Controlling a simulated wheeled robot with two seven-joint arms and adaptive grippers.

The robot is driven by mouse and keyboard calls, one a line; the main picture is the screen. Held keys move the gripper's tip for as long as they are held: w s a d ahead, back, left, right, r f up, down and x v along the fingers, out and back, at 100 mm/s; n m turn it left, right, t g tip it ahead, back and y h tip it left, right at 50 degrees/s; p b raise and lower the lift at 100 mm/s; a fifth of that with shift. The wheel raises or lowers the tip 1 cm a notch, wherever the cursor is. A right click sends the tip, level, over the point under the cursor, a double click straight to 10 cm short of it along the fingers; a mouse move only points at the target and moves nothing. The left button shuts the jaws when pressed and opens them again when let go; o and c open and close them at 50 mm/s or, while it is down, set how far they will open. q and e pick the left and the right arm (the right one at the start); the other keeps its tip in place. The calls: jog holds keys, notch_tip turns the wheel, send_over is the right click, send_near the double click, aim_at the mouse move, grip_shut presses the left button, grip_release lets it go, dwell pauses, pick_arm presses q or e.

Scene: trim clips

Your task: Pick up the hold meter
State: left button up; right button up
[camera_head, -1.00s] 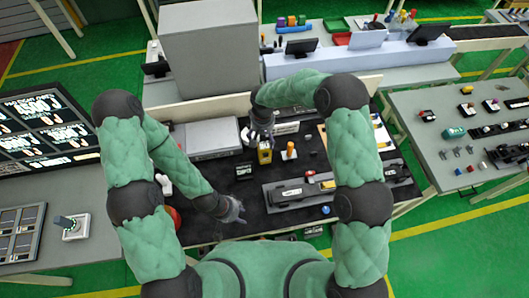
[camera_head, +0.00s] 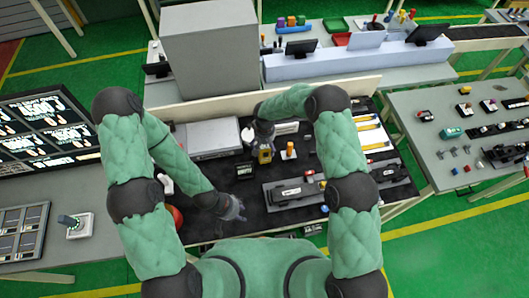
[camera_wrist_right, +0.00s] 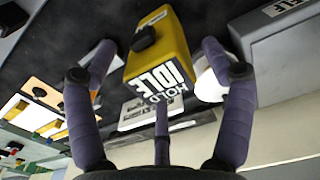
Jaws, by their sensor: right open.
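The hold meter is a yellow box (camera_wrist_right: 160,50) with a black knob and a white label reading HOLD and IDLE. In the head view the yellow box (camera_head: 265,155) sits on the dark bench mat. My right gripper (camera_head: 261,137) is just behind it there, partly covered by my arm. In the right wrist view its purple fingers (camera_wrist_right: 158,75) are spread, with the yellow box between and beyond them; I see no grip on it. My left gripper (camera_head: 233,208) is low over the front of the mat, away from the meter, and its finger opening is unclear.
A black device (camera_head: 244,170) stands left of the meter and a white block with an orange knob (camera_head: 289,151) stands right of it. A grey box (camera_head: 208,138) lies at the back left. A grey fixture (camera_head: 292,193) lies in front right.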

jog(key=c, duration=1.1)
jog(key=shift+r, duration=0.15)
